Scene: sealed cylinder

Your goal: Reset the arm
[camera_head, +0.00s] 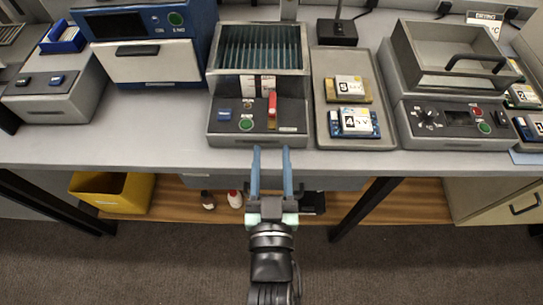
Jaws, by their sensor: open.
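My gripper (271,174) is in the lower middle of the head view, in front of the bench's front edge. Its two blue fingers point away from me toward the bench and stand apart, with nothing between them. My dark arm comes up from the bottom of the view behind it.
The bench (110,145) holds a blue-and-white machine (150,65), a tray (375,143) with labelled blocks (355,121), and a grey device with an open-topped drawer (455,60). Below are a yellow bin (112,192), small bottles (235,199) and a cabinet (495,205). The floor in front is clear.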

